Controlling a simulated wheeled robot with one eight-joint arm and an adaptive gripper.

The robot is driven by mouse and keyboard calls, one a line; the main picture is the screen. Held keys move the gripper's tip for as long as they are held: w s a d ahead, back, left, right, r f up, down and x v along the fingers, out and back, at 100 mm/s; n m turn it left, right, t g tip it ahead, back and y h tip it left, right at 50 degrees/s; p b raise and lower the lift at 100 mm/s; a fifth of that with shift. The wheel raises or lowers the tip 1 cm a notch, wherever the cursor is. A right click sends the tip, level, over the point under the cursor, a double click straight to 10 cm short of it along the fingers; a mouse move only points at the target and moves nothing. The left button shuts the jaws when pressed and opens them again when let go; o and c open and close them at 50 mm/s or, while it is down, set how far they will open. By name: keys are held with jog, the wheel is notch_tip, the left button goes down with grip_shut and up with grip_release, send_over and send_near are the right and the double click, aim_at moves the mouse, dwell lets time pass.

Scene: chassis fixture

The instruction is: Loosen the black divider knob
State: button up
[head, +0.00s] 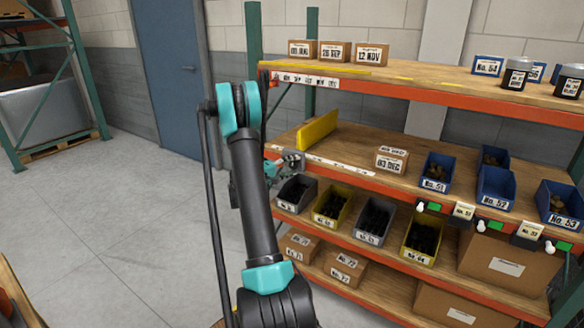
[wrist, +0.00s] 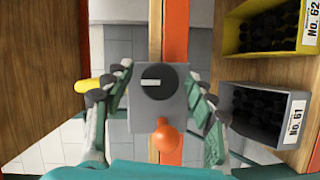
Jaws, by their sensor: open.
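The black divider knob (wrist: 154,77) is round with a pale pointer line, on the face of a grey block (wrist: 146,112) in the wrist view. The line lies about level across the picture. An orange round-ended handle (wrist: 167,140) shows at the block's lower edge. My gripper (wrist: 158,90) is open, one finger on each side of the block; I cannot tell whether either finger touches it. In the head view my gripper (head: 284,164) is at the left end of the middle shelf's front rail, largely hidden behind my arm. The yellow divider (head: 317,130) stands upright on that shelf.
Bins No. 61 (wrist: 262,112) and No. 62 (wrist: 268,28) lie close right of my gripper in the wrist view. A yellow part (wrist: 88,86) shows beside the left finger. The shelf upright (head: 253,40) is near my arm; the floor (head: 110,220) at left is clear.

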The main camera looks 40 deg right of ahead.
jog(key=a, duration=1.2)
jog(key=shift+r, duration=0.4)
